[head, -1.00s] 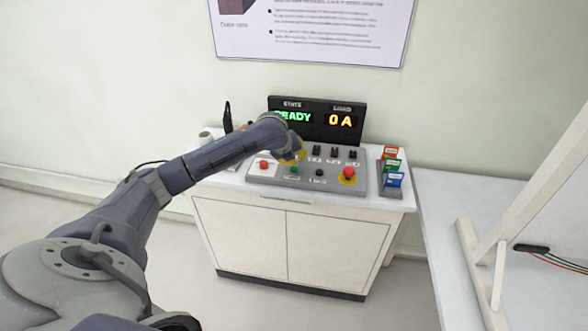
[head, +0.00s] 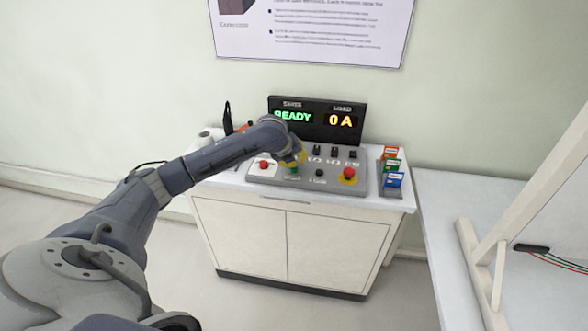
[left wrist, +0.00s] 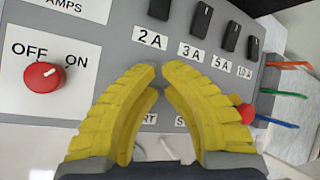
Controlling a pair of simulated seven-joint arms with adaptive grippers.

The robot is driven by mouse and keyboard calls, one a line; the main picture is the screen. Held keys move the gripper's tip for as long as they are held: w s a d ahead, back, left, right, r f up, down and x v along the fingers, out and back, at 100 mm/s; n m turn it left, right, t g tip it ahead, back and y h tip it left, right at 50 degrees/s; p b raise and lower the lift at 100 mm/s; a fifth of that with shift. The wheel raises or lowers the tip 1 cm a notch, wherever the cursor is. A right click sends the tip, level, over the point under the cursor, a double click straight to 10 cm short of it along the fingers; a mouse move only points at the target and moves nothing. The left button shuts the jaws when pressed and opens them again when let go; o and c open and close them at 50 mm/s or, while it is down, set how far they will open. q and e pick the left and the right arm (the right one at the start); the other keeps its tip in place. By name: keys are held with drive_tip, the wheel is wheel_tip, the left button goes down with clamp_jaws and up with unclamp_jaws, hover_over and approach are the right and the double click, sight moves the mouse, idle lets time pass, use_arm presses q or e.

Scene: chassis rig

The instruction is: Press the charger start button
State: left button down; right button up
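The charger's sloped grey control panel (head: 272,176) sits on the white cabinet. A green button (head: 294,169) shows on it just below my left gripper (head: 301,157). In the left wrist view the yellow fingers of my left gripper (left wrist: 160,72) have their tips nearly together, with nothing seen between them. They are over the panel and hide the buttons there. A partly covered label ending in "RT" (left wrist: 149,118) shows between the fingers. I cannot tell whether the fingertips touch the panel or a button. My right gripper is not in view.
A red OFF/ON knob (left wrist: 43,77) and black current switches (left wrist: 202,20) surround the fingers. A red emergency-type button (head: 348,173) on yellow is at the panel's right. The display (head: 318,120) behind reads READY and 0 A. Coloured cards (head: 393,165) stand at right.

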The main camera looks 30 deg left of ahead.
use_arm(q)
drive_tip(key=shift+f, duration=0.45)
idle(1.0)
drive_tip(key=shift+r, duration=0.9)
drive_tip(key=shift+r, duration=0.15)
wheel_tip(320, 180, up, 5)
drive_tip(key=shift+f, duration=0.15)
idle(0.5)
drive_tip(key=shift+w, duration=0.1)
idle(0.5)
